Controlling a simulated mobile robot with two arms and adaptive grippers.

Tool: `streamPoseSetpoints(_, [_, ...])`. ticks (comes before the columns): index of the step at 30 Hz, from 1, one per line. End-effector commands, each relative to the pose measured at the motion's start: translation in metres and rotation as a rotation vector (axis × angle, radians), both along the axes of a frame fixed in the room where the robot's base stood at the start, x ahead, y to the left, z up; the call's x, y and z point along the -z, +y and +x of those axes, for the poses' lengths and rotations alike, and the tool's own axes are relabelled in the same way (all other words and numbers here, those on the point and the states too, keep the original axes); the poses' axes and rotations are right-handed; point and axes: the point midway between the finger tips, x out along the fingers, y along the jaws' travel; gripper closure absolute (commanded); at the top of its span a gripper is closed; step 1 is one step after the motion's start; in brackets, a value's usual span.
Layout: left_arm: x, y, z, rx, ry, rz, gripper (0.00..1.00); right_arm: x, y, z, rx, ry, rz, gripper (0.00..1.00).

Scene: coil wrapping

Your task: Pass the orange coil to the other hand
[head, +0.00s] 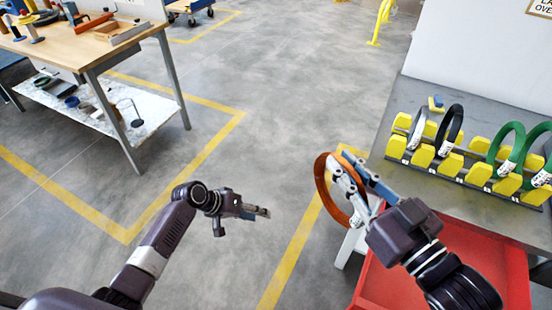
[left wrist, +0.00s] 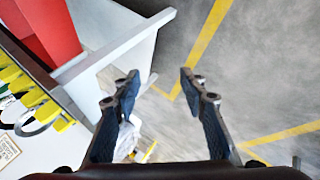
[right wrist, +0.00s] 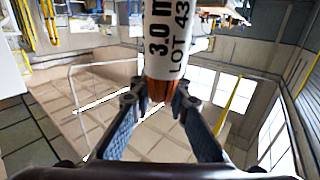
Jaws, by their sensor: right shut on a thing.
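The orange coil (head: 322,185) is a ring held upright in the air beside the right-hand bench. My right gripper (head: 350,172) is shut on it at the white label; in the right wrist view the label (right wrist: 167,35) reads "3.0 m" and "LOT 43", with a strip of orange (right wrist: 158,90) between the fingertips. My left gripper (head: 258,212) is empty and open, to the left of the coil and apart from it. In the left wrist view its fingers (left wrist: 160,85) stand apart with only floor between them; the coil is not clearly seen there.
On the right bench (head: 425,187), yellow holders (head: 422,157) carry black and green coils (head: 505,145). A red bin (head: 400,285) sits below the bench's front edge. A wooden worktable (head: 75,50) with tools stands at the far left. The floor between is clear.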

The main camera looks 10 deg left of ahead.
Motion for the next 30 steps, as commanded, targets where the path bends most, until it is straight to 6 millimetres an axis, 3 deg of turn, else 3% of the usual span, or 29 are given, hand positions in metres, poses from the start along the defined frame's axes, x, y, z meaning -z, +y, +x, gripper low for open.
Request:
streamPoseSetpoints(1, [-0.032, -0.006, 0.011, 0.027, -0.029, -0.032, 0.61, -0.003, 0.0, 0.0, -0.001, -0.005, 0.003, 1.0])
streamPoseSetpoints(7, [-0.146, -0.038, 0.022, 0.18, -0.109, -0.154, 0.61, -0.003, 0.0, 0.0, -0.001, -0.005, 0.003, 1.0])
streamPoseSetpoints(12, [-0.239, -0.06, 0.003, 0.359, -0.178, -0.218, 0.61, -0.003, 0.0, 0.0, -0.001, -0.005, 0.003, 1.0])
streamPoseSetpoints(15, [-0.282, -0.07, -0.017, 0.466, -0.213, -0.235, 0.61, -0.003, 0.0, 0.0, -0.001, -0.005, 0.003, 1.0])
streamPoseSetpoints(18, [-0.312, -0.075, -0.036, 0.558, -0.236, -0.238, 0.61, -0.002, 0.0, 0.0, -0.001, -0.005, 0.003, 1.0])
streamPoseSetpoints(22, [-0.334, -0.078, -0.055, 0.635, -0.253, -0.235, 0.61, -0.002, 0.0, 0.0, -0.001, -0.005, 0.003, 1.0])
streamPoseSetpoints(26, [-0.339, -0.082, -0.062, 0.664, -0.258, -0.233, 0.61, -0.002, 0.0, 0.0, -0.001, -0.005, 0.003, 1.0])
streamPoseSetpoints(30, [-0.331, -0.095, -0.062, 0.668, -0.258, -0.235, 0.61, -0.003, 0.0, 0.0, -0.001, -0.005, 0.003, 1.0])
